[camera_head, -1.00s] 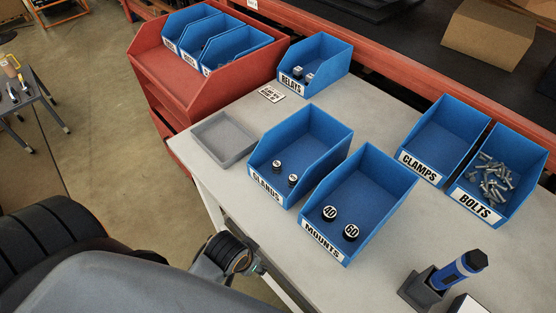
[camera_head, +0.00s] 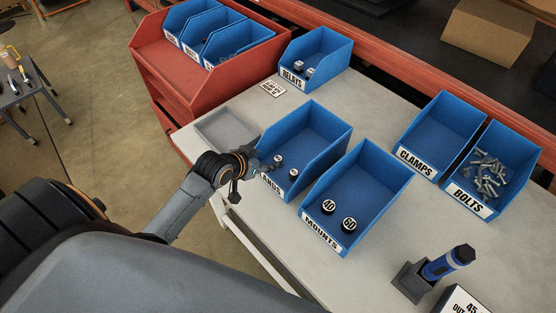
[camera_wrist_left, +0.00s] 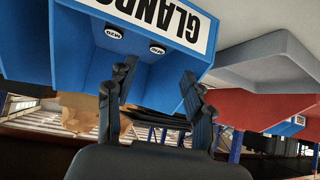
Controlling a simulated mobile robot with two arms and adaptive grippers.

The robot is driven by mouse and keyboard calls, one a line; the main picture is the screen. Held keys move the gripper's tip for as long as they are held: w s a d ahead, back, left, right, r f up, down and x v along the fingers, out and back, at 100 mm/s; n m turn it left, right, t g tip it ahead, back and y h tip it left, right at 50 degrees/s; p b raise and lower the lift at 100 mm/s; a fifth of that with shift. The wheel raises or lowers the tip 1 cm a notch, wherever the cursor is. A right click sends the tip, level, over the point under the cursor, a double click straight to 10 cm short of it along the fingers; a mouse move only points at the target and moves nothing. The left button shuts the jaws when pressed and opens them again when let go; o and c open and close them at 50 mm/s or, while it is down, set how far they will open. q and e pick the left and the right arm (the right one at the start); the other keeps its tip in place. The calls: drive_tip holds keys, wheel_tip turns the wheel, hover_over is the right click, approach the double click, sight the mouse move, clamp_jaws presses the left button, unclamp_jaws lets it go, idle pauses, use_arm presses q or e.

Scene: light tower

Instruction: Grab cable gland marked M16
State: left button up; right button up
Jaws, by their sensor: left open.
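The blue GLANDS bin (camera_head: 318,124) stands on the bench in the head view. It holds two small dark cable glands with white tops, a left one (camera_head: 278,160) and a right one (camera_head: 293,173). The glands also show upside down in the left wrist view, one (camera_wrist_left: 114,31) and the other (camera_wrist_left: 158,49); their markings are too small to read surely. My left gripper (camera_head: 264,168) is at the bin's front left edge, partly hiding its label. In the left wrist view its fingers (camera_wrist_left: 157,85) are apart and empty, clear of both glands. My right gripper is not in view.
The MOUNTS bin (camera_head: 366,185) stands close on the right, holding two black pieces marked 40 and 60. An empty grey tray (camera_head: 222,120) lies left of the GLANDS bin. The RELAYS bin (camera_head: 325,50) is behind. Clamps and bolts bins stand at the right.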

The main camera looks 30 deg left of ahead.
sight(278, 159)
use_arm(q)
drive_tip(key=p+x, duration=0.1)
drive_tip(key=x, duration=0.8)
drive_tip(key=shift+w+d+f, duration=0.15)
drive_tip(key=shift+d+f, duration=0.05)
drive_tip(key=shift+f, duration=0.05)
drive_tip(key=c, duration=1)
